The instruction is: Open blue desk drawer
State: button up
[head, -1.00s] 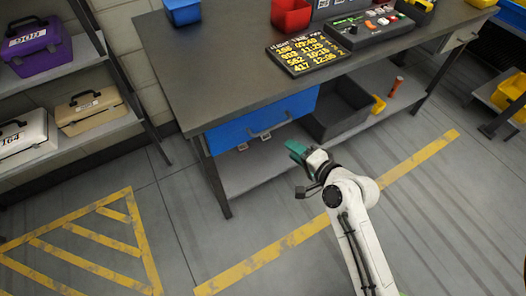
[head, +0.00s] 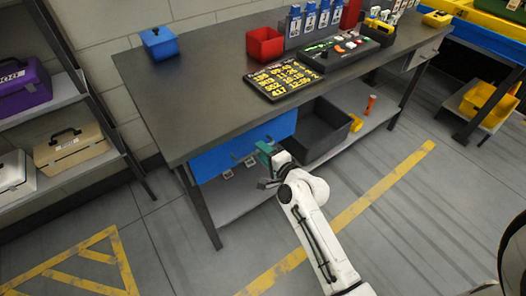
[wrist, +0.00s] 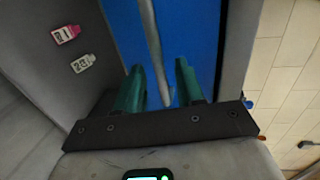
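The blue desk drawer (head: 215,162) sits under the left part of the dark desk top and looks shut. Its grey bar handle (wrist: 153,45) shows in the wrist view, running lengthwise between my two green fingers. My gripper (head: 264,155) is at the drawer's front, near its right half; in the wrist view my gripper (wrist: 160,85) has its fingers apart, one on each side of the handle. A gap shows between the handle and each finger. In the head view my gripper hides part of the drawer front and handle.
The dark desk (head: 205,85) carries a red bin (head: 265,45), a blue box (head: 159,42) and a sign board (head: 283,80). A dark open bin (head: 322,130) stands on the lower shelf right of the drawer. A shelf rack with cases is at left. Floor in front is clear.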

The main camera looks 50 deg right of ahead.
jog(key=shift+w+d, duration=0.1)
jog(key=shift+w, duration=0.15)
jog(key=shift+c, duration=0.5)
grip_shut()
